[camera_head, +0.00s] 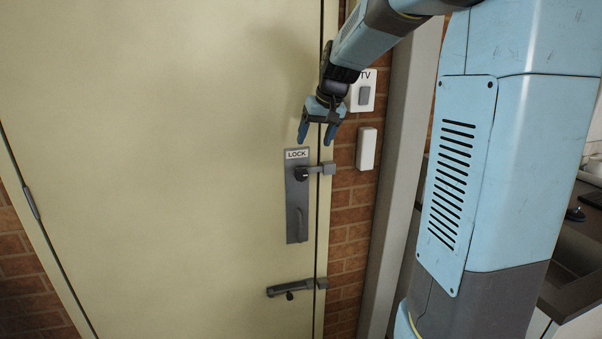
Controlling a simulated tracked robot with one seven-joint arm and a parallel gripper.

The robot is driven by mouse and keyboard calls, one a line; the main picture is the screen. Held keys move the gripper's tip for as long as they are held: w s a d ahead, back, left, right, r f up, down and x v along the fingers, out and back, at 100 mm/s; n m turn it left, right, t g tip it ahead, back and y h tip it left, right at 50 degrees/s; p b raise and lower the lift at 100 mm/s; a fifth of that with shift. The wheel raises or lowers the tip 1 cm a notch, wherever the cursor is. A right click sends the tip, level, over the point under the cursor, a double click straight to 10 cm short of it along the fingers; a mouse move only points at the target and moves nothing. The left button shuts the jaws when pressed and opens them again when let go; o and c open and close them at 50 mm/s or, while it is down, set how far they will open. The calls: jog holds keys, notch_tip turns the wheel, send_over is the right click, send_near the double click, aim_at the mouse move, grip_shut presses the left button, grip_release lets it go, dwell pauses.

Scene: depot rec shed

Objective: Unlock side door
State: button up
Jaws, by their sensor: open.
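A cream side door (150,150) fills the left and middle of the view and looks shut in its frame. A grey lock plate (297,222) with a label reading LOCK sits near its right edge. A dark lock knob (301,174) is at its top, with a grey bolt piece (322,169) reaching across the door edge. A grey handle hangs on the plate below. A lower slide bolt (290,288) with a small knob also reaches the door edge. My gripper (316,139) is open and empty, fingers pointing down, just above the lock plate.
A white switch labelled TV (363,92) and a white box (367,149) are on the brick wall (349,200) right of the door. A grey post (400,170) stands beside them. A dark counter (580,255) is at the far right. My blue arm column covers much of the right side.

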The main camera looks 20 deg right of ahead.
aim_at(302, 170)
jog(key=x, duration=1.3)
jog(key=shift+w+f, duration=0.25)
jog(key=shift+f, duration=0.05)
grip_shut()
jog(key=shift+a, duration=0.1)
dwell(0.3)
